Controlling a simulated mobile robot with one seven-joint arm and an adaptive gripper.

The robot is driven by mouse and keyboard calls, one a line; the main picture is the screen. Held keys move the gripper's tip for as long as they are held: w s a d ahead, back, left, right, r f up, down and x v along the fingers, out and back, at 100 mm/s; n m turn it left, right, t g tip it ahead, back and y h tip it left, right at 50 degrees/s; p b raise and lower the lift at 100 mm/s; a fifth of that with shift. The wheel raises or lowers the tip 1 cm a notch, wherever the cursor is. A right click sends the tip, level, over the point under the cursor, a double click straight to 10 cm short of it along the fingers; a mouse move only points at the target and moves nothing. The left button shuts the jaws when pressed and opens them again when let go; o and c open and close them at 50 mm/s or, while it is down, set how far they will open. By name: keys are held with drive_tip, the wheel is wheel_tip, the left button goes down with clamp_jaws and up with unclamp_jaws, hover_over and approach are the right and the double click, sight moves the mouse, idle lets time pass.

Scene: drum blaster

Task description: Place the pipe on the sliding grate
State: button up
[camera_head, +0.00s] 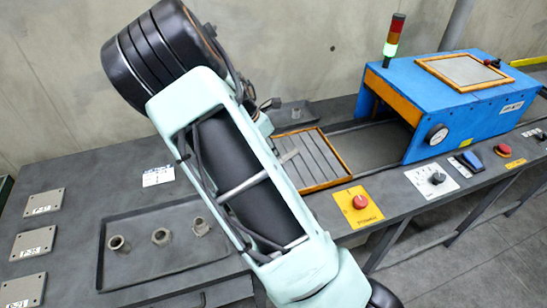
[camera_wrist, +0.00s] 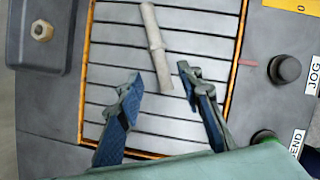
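The sliding grate (camera_head: 322,163) is a slatted grey panel with an orange frame, in front of the blue machine. It fills the middle of the wrist view (camera_wrist: 108,62). The pipe (camera_wrist: 154,40) is a pale grey tube with a thicker collar, lying across the slats inside the frame. A short piece of it shows on the grate's left part in the head view (camera_head: 289,156). My gripper (camera_wrist: 158,80) is open over the grate, its blue-padded fingers apart on either side of the pipe's near end. Neither finger appears to touch it. My arm hides the gripper in the head view.
The blue machine (camera_head: 455,95) with a signal tower (camera_head: 394,40) stands right of the grate. A red button (camera_head: 360,202) and other controls line the front edge. A dark tray (camera_head: 140,268) with three metal fittings lies left; a smaller tray (camera_head: 318,110) lies behind the grate.

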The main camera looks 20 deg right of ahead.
drive_tip(key=v, duration=0.5)
drive_tip(key=shift+a+r, duration=0.1)
idle(0.3)
